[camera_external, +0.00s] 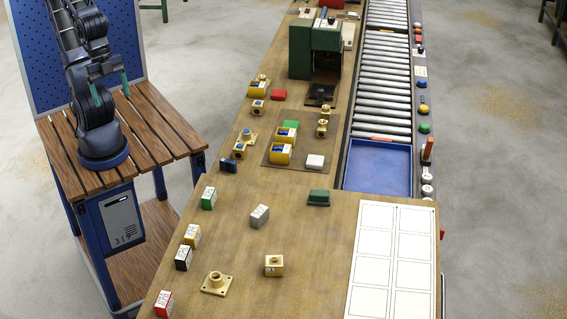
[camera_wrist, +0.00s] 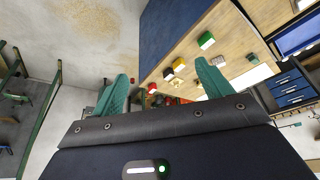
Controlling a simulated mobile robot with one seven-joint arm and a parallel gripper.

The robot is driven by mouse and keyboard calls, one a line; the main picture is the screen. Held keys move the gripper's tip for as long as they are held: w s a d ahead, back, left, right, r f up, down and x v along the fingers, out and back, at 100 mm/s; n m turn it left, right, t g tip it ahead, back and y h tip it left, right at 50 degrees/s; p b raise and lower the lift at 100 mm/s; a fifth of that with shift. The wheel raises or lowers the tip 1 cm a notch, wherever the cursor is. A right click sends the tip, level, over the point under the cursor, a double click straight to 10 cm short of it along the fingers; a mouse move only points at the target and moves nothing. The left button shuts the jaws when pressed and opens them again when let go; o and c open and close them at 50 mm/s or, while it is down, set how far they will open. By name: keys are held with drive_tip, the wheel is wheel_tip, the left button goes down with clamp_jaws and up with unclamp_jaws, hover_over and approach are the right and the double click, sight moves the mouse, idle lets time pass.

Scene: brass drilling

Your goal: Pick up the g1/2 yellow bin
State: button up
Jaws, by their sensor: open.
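Several yellow items are on the wooden bench in the external view. One yellow box with a white label (camera_external: 192,235) stands near the left edge, between a green box and a black box. The markings are too small to read, so I cannot tell which is g1/2. My gripper (camera_external: 111,88) is open and empty, left of the bench and well apart from it. The wrist view shows its teal fingers spread and a yellow box (camera_wrist: 179,64) beyond.
Green (camera_external: 208,198), black (camera_external: 183,258), red (camera_external: 164,303) and grey (camera_external: 259,216) boxes stand on the near bench, with brass parts (camera_external: 217,284). A green machine (camera_external: 302,50) stands at the back. A blue tray (camera_external: 378,167) ends the roller conveyor (camera_external: 383,80) at right.

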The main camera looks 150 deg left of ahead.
drive_tip(key=w+a+n+g, duration=0.1)
drive_tip(key=w+a+n, duration=0.1)
drive_tip(key=w+a, duration=0.95)
drive_tip(key=w+a+f+n+g, duration=0.1)
drive_tip(key=w+a+f, duration=0.15)
drive_tip(key=a, duration=0.65)
drive_tip(key=w+a+f+n+g, duration=0.15)
drive_tip(key=a+f, duration=0.25)
drive_tip(key=a, duration=0.4)
drive_tip(key=n, duration=0.4)
approach(286, 138)
drive_tip(key=s+a, duration=0.1)
drive_tip(key=a, duration=0.1)
drive_tip(key=shift+g, duration=0.45)
drive_tip(key=shift+s+a+f, duration=0.1)
drive_tip(key=shift+s+f, duration=0.05)
drive_tip(key=shift+f, duration=5.5)
drive_tip(key=c, duration=1.1)
drive_tip(key=shift+r, duration=0.15)
